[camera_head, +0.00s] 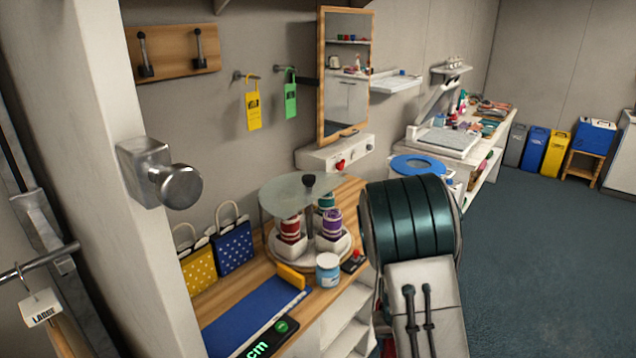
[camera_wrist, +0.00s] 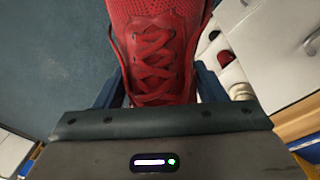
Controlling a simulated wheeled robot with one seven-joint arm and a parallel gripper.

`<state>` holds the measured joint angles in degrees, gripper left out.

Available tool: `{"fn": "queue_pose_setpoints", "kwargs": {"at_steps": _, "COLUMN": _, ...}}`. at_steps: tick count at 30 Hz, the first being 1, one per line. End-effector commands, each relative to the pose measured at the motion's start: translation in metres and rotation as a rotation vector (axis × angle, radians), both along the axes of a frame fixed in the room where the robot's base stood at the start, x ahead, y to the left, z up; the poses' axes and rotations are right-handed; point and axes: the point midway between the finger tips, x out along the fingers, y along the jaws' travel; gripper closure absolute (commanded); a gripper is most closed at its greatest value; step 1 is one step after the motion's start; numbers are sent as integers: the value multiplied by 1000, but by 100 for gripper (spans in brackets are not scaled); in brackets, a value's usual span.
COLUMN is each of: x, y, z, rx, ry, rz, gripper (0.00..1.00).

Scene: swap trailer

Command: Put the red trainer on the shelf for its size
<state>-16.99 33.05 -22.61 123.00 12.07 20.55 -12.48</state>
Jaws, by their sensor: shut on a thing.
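The red trainer (camera_wrist: 157,50) fills the upper middle of the wrist view, with its laces and perforated toe facing the camera. My gripper (camera_wrist: 158,88) is shut on it, with a blue finger on each side. The trainer's sole and heel are hidden. In the head view my arm's dark green and white links show at the lower middle, and the gripper is not clearly seen. White open shelves (camera_head: 345,322) sit under the wooden bench at the lower middle. No shelf size labels can be read.
A doorframe with a knob (camera_head: 175,186) stands at left. The floor at right is clear.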

Motion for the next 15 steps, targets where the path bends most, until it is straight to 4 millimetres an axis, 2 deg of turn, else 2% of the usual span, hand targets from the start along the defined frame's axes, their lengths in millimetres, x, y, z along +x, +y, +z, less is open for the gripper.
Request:
{"fn": "queue_pose_setpoints", "kwargs": {"at_steps": 7, "x": 0, "y": 32, "z": 0, "rx": 1, "ry": -1, "rz": 5, "gripper": 72}}
{"fn": "queue_pose_setpoints", "kwargs": {"at_steps": 15, "x": -1, "y": 44, "z": 0, "rx": 0, "ry": -1, "rz": -2, "gripper": 72}}
